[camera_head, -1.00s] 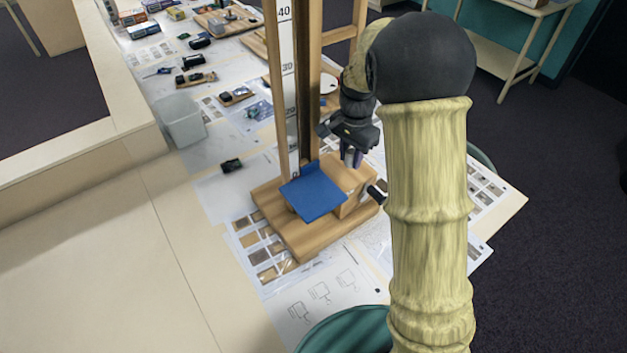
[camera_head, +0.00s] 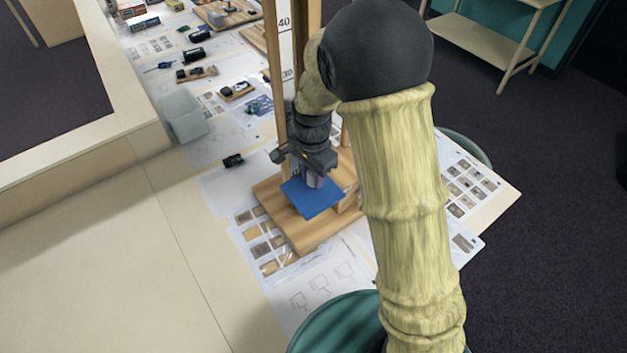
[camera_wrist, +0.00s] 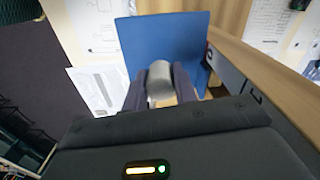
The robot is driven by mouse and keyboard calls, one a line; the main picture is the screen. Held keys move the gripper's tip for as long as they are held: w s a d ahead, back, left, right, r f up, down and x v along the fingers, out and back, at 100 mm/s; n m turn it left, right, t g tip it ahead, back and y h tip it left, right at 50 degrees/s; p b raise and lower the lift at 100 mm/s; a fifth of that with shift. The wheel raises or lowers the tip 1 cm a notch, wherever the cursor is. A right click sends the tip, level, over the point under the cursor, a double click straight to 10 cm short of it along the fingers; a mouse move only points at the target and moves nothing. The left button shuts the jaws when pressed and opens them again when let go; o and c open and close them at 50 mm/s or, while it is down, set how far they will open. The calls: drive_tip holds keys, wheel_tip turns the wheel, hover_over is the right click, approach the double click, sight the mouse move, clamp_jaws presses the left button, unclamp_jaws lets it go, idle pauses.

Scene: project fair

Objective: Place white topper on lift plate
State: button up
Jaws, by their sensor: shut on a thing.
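The blue lift plate (camera_head: 312,199) sits low on the wooden lift stand (camera_head: 290,234), beside its upright with the number scale. My gripper (camera_head: 314,182) is over the plate and shut on the topper. In the wrist view the topper (camera_wrist: 159,80) is a pale grey-white rounded piece between the two dark fingers, with the blue plate (camera_wrist: 160,40) behind it. Whether the topper touches the plate I cannot tell. My arm hides part of the stand's right side.
A clear bin (camera_head: 183,115) stands to the left on the table. A small black object (camera_head: 233,160) lies left of the stand. Printed sheets (camera_head: 264,243) lie around the base. Several small devices are further back. The table's front left is bare.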

sight(313, 183)
wheel_tip(313, 183, down, 3)
drive_tip(key=shift+w+d+f+p, duration=0.1)
drive_tip(key=shift+f+p, duration=0.1)
drive_tip(key=shift+p, duration=0.45)
drive_tip(key=o, duration=1)
drive_tip(key=shift+f, duration=0.1)
drive_tip(key=shift+c, duration=0.2)
wheel_tip(313, 183, up, 12)
drive_tip(key=b, duration=0.3)
